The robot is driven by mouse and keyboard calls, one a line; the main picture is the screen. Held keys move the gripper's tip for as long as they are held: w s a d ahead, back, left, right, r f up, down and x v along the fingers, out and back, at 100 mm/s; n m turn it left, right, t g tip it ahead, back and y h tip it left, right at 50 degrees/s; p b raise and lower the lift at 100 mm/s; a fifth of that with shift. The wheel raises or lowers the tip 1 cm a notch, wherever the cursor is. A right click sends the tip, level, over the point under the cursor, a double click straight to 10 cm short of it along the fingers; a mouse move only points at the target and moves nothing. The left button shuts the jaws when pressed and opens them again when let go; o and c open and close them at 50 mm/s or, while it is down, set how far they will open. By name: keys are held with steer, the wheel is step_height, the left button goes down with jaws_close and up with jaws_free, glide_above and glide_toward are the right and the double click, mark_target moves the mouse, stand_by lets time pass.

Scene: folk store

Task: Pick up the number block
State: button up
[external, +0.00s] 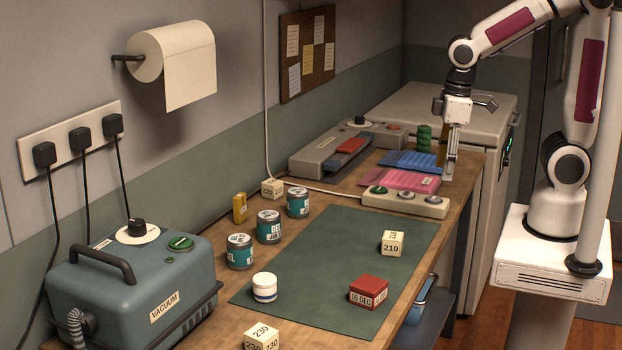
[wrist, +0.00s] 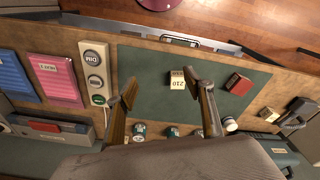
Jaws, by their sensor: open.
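A cream number block marked 210 (external: 392,243) sits on the green mat (external: 330,240), towards its right side. In the wrist view the same block (wrist: 178,80) shows between my fingers, just left of the right finger. Other cream number blocks stand off the mat: one marked 220 (external: 272,188) near the wall and one marked 230 (external: 262,336) at the front edge. My gripper (external: 452,150) is open and empty, raised above the far end of the bench, well away from the 210 block. Its spread fingers also show in the wrist view (wrist: 166,92).
A red date block (external: 369,291) and a white jar (external: 264,287) stand on the mat's near part. Several teal tins (external: 269,226) line its left side. A button strip (external: 405,201) lies beyond the mat. A vacuum machine (external: 135,275) fills the near left. The mat's middle is clear.

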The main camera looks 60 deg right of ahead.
mark_target(392, 233)
steer(key=w+a+f+n, duration=0.2)
steer(key=w+f+n, duration=0.1)
steer(key=n, duration=0.1)
steer(key=w+a+f+n+g, duration=0.1)
steer(key=w+a+f+n, duration=0.1)
steer(key=w+f+n, duration=0.1)
steer(key=w+a+f+n, duration=0.2)
steer(key=w+f+n, duration=0.1)
steer(key=f+n, duration=0.1)
steer(key=shift+a+f+n, duration=0.25)
steer(key=shift+f+n, duration=0.1)
steer(key=shift+n, duration=0.45)
steer(key=shift+w+a+r+n, duration=0.15)
steer(key=shift+w+n, duration=0.35)
steer(key=shift+n, duration=1)
steer(key=shift+f, duration=1.35)
